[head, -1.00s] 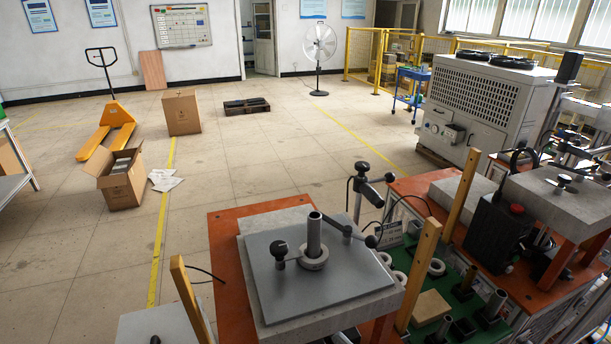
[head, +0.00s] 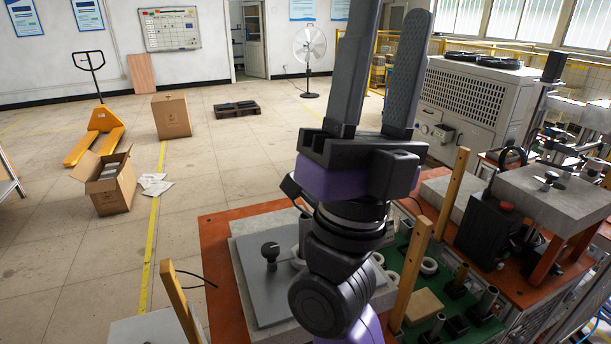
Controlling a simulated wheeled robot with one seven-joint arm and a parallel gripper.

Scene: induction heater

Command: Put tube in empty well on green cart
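My gripper (head: 378,75) is raised in front of the head camera, fingers pointing up. The two dark fingers stand apart with nothing between them. A grey metal tube (head: 305,236) stands upright on the grey plate (head: 250,275) of the heater table, partly hidden behind my arm. The ring around its foot is only partly visible. The green cart surface (head: 385,322) is to the right of the plate. It carries several grey tubes, white rings and dark square wells; a tube (head: 487,303) stands at its right. My arm hides part of the cart, and I cannot tell which well is empty.
A wooden post (head: 411,272) stands between the plate and the cart's right part, and another (head: 178,300) at the left. A black control box (head: 488,232) sits at the right. An open cardboard box (head: 110,185) is on the floor.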

